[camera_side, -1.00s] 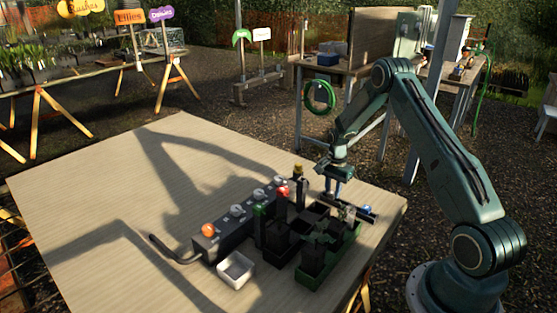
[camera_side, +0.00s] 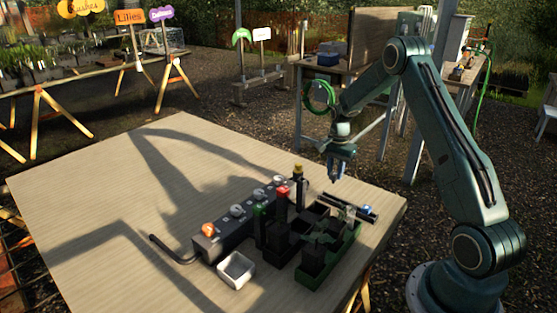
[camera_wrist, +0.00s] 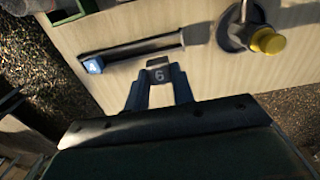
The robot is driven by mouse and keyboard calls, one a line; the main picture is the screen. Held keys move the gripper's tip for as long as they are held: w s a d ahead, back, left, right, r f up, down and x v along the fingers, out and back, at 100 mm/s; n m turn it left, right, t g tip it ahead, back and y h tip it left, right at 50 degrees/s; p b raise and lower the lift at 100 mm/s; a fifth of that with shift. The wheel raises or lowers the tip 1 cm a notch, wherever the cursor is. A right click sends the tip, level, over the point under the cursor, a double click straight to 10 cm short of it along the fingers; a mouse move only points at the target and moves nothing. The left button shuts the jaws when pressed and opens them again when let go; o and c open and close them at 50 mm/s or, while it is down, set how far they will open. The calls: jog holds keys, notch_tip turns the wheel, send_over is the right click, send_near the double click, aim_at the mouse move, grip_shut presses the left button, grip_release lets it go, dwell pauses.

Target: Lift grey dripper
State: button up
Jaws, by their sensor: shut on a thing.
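My gripper (camera_side: 337,178) hangs above the back right part of the table, clear of the things below it. In the wrist view my gripper (camera_wrist: 160,92) is shut on a small grey dripper (camera_wrist: 159,74) marked 6, held between the fingertips. In the side view the held dripper is too small to make out. Below it a dark rail (camera_wrist: 140,53) lies on the table, with a blue piece (camera_wrist: 93,65) marked 4 at one end. The blue piece also shows in the side view (camera_side: 367,209).
A dark box with knobs (camera_side: 222,240), one of them orange, stands left of dark pots in a green tray (camera_side: 322,280). A post with a yellow top (camera_side: 298,170) stands near my gripper. A white dish (camera_side: 236,270) sits in front. The table's left side is clear.

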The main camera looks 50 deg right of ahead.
aim_at(335, 173)
notch_tip(335, 173, up, 12)
dwell(0.4)
